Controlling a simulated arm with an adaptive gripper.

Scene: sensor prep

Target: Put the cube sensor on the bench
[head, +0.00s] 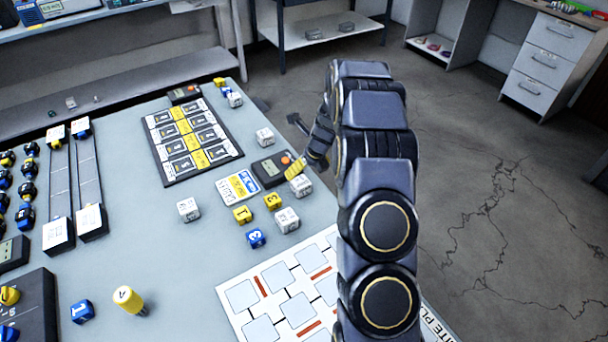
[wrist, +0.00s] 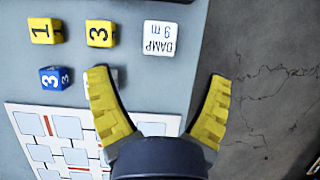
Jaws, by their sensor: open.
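Several white printed cubes stand on the grey bench (head: 170,250), and I cannot tell which is the cube sensor. One white cube (head: 300,185) is close to my gripper (head: 300,168); in the wrist view this cube (wrist: 161,38), printed "DAMP 9 m", sits just beyond the fingertips. My gripper (wrist: 160,74) is open with nothing between its yellow fingers, over the bench's right edge. Another white cube (head: 287,219) is mostly hidden by the left finger in the wrist view. More white cubes stand at the middle (head: 188,209) and farther back (head: 265,137).
Yellow cubes (head: 242,215) (head: 272,201) and a blue cube (head: 256,237) stand near the white ones. A dark meter (head: 271,170) and a yellow-white card (head: 238,187) lie beside them. A white site plan sheet (head: 235,291) lies in front. The floor (head: 500,200) drops away right.

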